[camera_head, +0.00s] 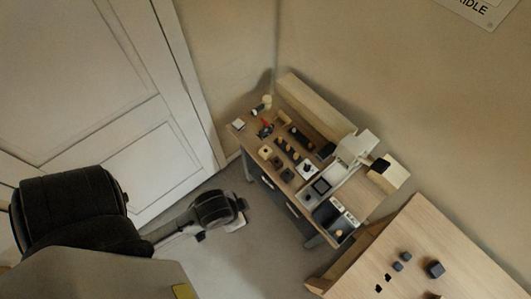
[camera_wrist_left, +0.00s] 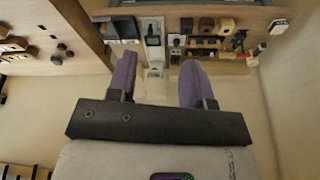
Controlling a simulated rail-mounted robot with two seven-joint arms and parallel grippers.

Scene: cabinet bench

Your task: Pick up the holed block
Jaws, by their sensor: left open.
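A small tan block (camera_head: 265,151) with a dark spot on it, seemingly the holed block, sits near the front edge of the bench in the head view. It also shows in the left wrist view (camera_wrist_left: 227,26) at the top right. A browner block beside it (camera_head: 276,162) is too small to tell whether it has a hole. My left gripper (camera_wrist_left: 160,62) is open and empty, its two purple fingers apart. In the head view, my left gripper (camera_head: 238,213) is in front of the bench, well apart from the blocks. My right gripper is not in view.
The wooden bench (camera_head: 243,140) holds several dark and yellow parts, a red-handled tool (camera_head: 265,131), a light grey machine (camera_head: 348,156) and a grey bin (camera_head: 331,216). A wooden table (camera_head: 440,235) with dark blocks stands at the right. A white door is at the left.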

